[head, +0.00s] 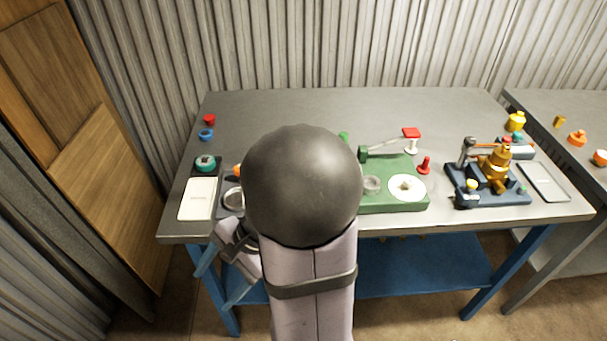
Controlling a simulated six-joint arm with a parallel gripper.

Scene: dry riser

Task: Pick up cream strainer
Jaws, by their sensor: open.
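I cannot pick out the cream strainer for certain. A white disc with a small dark centre (407,188) lies flat on the green board (400,206), at the right of my arm. A round pale grey piece (372,184) sits to the left of this disc on the same board. A ring-shaped pale piece (233,199) lies at the left of my arm, partly hidden by it.
The grey bench (270,103) is clear at the back. A white tray (198,199) and a teal round part (205,163) are at the left. A brass valve (495,165) stands on a dark blue fixture (490,192) at the right. A grey tray (544,182) lies beyond it.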

